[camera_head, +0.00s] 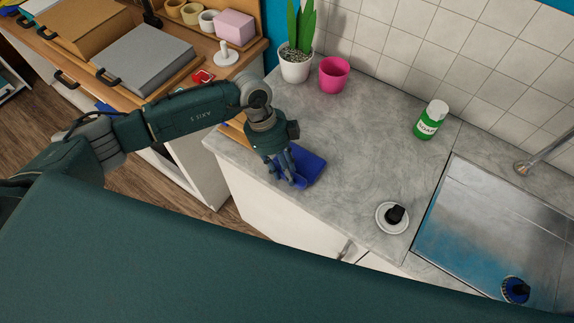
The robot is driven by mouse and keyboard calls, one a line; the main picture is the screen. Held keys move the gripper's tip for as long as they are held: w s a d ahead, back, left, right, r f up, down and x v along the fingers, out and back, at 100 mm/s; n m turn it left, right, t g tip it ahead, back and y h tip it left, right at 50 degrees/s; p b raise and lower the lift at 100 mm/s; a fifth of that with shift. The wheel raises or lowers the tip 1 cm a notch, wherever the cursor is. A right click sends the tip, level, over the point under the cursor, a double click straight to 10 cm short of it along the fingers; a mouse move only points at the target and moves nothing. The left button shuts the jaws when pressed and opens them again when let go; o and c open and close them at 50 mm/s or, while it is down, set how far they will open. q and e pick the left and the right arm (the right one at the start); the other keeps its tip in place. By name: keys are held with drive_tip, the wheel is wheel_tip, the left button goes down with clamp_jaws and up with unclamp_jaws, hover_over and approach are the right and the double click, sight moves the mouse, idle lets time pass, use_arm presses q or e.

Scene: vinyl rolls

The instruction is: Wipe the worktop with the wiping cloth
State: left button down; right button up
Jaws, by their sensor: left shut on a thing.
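The worktop (362,150) is grey and marbled, and runs from the wooden desk at left to the sink at right. The wiping cloth (312,166) is blue and lies on the worktop near its front left edge. My left gripper (289,177) points down onto the cloth and is shut on it. Its fingers cover part of the cloth, so the exact grip is hidden. My right gripper is not in view.
A potted plant (296,68) and a pink pot (334,75) stand at the back. A white dish (393,218) with a black object sits near the metal sink (490,215). The worktop's middle is clear.

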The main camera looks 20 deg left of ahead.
sight(327, 183)
use_arm(q)
drive_tip(key=shift+s+d+p, duration=0.2)
drive_tip(key=shift+s+d, duration=0.05)
drive_tip(key=shift+d, duration=0.45)
drive_tip(key=shift+s+d+p, duration=0.2)
drive_tip(key=shift+d, duration=0.45)
drive_tip(key=shift+s+d+p, duration=0.2)
drive_tip(key=shift+s+d, duration=0.1)
drive_tip(key=shift+d, duration=0.65)
drive_tip(key=shift+s+d+p, duration=0.2)
drive_tip(key=shift+s+d, duration=0.1)
drive_tip(key=shift+d, duration=0.65)
drive_tip(key=shift+s+d+p, duration=0.2)
drive_tip(key=shift+s+d, duration=0.1)
drive_tip(key=shift+d, duration=0.65)
drive_tip(key=shift+s+d+p, duration=0.15)
drive_tip(key=shift+s+d, duration=0.3)
drive_tip(key=shift+d, duration=1)
drive_tip(key=shift+s+d+p, duration=0.1)
drive_tip(key=shift+s+d, duration=0.4)
drive_tip(key=shift+d, duration=1)
drive_tip(key=shift+s+d+p, duration=0.15)
drive_tip(key=shift+s+d, duration=0.3)
drive_tip(key=shift+d, duration=1)
